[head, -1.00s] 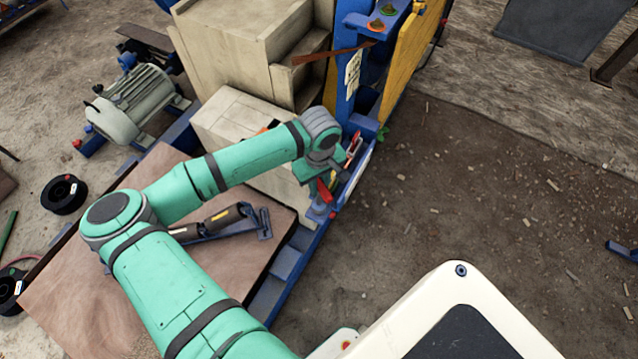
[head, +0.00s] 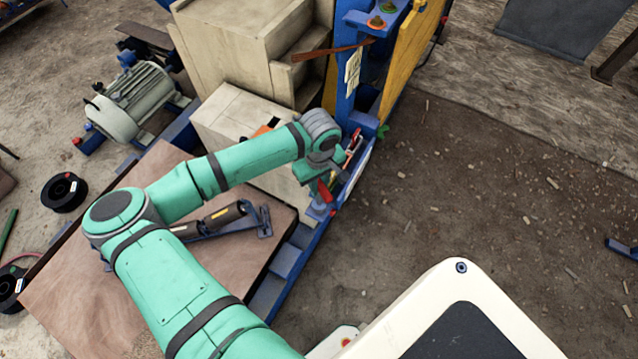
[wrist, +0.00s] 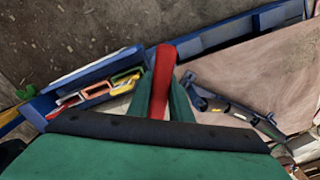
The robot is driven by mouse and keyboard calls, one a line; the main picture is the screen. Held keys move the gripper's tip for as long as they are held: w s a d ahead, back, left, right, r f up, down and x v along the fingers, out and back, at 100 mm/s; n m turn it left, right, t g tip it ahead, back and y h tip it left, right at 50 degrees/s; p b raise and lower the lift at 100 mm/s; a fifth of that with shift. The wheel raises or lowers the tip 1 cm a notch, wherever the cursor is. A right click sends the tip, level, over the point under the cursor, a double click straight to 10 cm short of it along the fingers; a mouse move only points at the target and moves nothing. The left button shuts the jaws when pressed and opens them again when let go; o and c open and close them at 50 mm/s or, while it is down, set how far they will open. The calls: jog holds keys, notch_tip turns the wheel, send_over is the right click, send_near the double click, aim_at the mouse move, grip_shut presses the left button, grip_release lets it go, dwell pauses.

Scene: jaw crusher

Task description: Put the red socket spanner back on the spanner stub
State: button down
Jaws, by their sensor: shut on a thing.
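The red socket spanner (head: 325,192) is held in my gripper (head: 318,178), over the blue frame along the machine's right side. In the wrist view the spanner (wrist: 162,72) stands out between the two green fingers of my gripper (wrist: 161,98), which are shut on it. A small blue-grey round piece (head: 319,209) lies just below the spanner in the head view. I cannot tell whether it is the spanner stub, or whether the spanner touches it. My wrist hides part of this area.
A wooden board (head: 95,290) carries a dark roller on a blue bracket (head: 235,222). The cream machine body (head: 235,40) and a blue post (head: 352,75) stand close to my wrist. Coloured clips (wrist: 97,92) sit in a blue tray. Bare ground lies to the right.

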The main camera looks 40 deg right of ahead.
jog(key=shift+f, duration=0.7)
jog(key=c, duration=1.5)
grip_release()
jog(key=shift+c, duration=0.2)
jog(key=shift+r, duration=0.1)
notch_tip(320, 180, up, 11)
jog(key=shift+f, duration=0.2)
jog(key=shift+s, duration=0.1)
